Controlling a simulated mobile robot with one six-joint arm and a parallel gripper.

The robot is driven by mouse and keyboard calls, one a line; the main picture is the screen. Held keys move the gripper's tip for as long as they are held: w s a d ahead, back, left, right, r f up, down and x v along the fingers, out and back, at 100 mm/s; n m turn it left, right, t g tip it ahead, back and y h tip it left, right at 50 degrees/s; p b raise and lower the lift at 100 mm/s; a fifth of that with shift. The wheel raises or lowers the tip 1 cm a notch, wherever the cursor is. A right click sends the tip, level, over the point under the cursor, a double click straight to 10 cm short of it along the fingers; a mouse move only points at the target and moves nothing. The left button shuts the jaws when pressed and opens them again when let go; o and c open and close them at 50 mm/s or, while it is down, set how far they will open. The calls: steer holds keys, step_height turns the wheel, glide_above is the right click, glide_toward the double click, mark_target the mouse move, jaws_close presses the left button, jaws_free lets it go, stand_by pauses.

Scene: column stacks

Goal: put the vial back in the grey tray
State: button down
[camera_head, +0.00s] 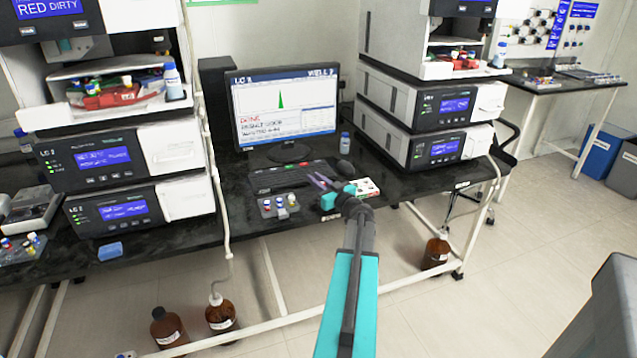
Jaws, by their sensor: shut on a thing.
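A small grey tray (279,212) sits on the black bench in front of the keyboard. Several small vials (280,202) with coloured caps stand in it. My gripper (317,181) is just right of the tray, over the bench near the keyboard's right end, with its fingers pointing up and left in the picture. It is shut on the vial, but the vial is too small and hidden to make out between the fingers. The gripper is apart from the tray in the picture; its height above the bench is hard to tell.
A monitor (282,105) and keyboard (290,176) stand behind the tray, with a mouse (344,171) and a white box (366,188) at the right. Instrument stacks (145,170) (425,115) flank this space. Another vial tray (22,250) is far left. Brown bottles (221,312) stand on the floor.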

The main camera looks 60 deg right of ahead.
steer(key=shift+f, duration=0.8)
steer(key=shift+f, duration=0.2)
steer(key=c, duration=1.7)
jaws_free()
steer(key=shift+r, duration=0.3)
steer(key=b+v, duration=0.2)
steer(key=v, duration=1)
steer(key=shift+f, duration=0.15)
